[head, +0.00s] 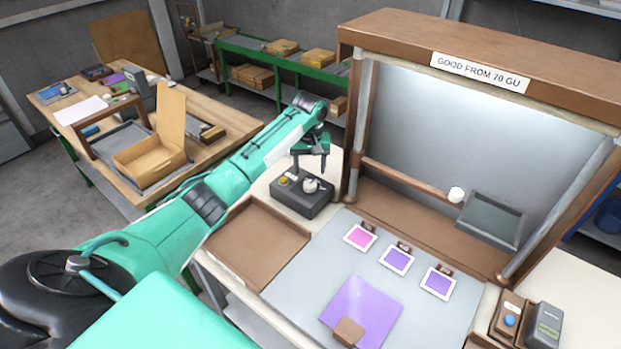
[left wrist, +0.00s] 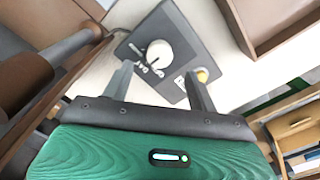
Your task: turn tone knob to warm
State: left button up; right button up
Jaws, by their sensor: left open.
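A dark control box (head: 301,200) stands on the pale bench top beside the booth. It carries a white tone knob (head: 311,185) and a yellow button (head: 284,181). In the left wrist view the knob (left wrist: 159,53) has a dark pointer mark, and white lettering beside it is too small to read surely. My left gripper (head: 311,168) points down above the box near the knob. In the left wrist view its two fingers (left wrist: 160,72) are spread and empty, with the knob showing beyond and between their tips. Contact with the knob cannot be made out. My right gripper is not in view.
A brown tray (head: 258,242) lies next to the box. The wooden booth (head: 480,60) rises close behind, with a rod (head: 410,180) across it. Colour cards (head: 397,259) and a purple panel (head: 362,308) lie on the grey mat. A cluttered table (head: 225,117) stands left.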

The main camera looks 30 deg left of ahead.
aim_at(310, 184)
pick_arm(q)
notch_tip(310, 184, down, 6)
jog(key=shift+r+p, duration=0.25)
jog(key=shift+p, duration=0.25)
jog(key=shift+f, duration=0.55)
jog(key=c, duration=1)
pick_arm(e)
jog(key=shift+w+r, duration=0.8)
